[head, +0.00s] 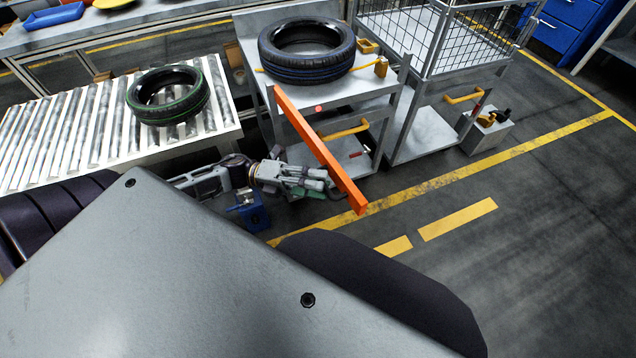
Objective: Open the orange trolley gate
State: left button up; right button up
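The orange trolley gate (318,147) is a long straight bar. It runs from the trolley's left front post down and right, its near end sticking out over the floor, away from the trolley (377,88). My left gripper (326,184) is low beside the bar's left side, near its outer half. Its fingertips are close to the bar; I cannot tell whether they touch it or whether the fingers are apart. A black tyre with blue lines (306,66) lies on the trolley's top shelf. My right gripper is not in view.
A roller conveyor (60,145) with a green-lined tyre (168,101) is at the left. A wire-cage trolley (440,75) stands right of the shelf trolley. A small grey box (486,133) sits beside it. The floor at the right (560,230) is clear, with yellow lines.

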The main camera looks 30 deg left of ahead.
pick_arm(q)
jog(key=v, duration=1.1)
jog(key=shift+a, duration=0.2)
jog(key=shift+s+f, duration=0.1)
dwell(0.3)
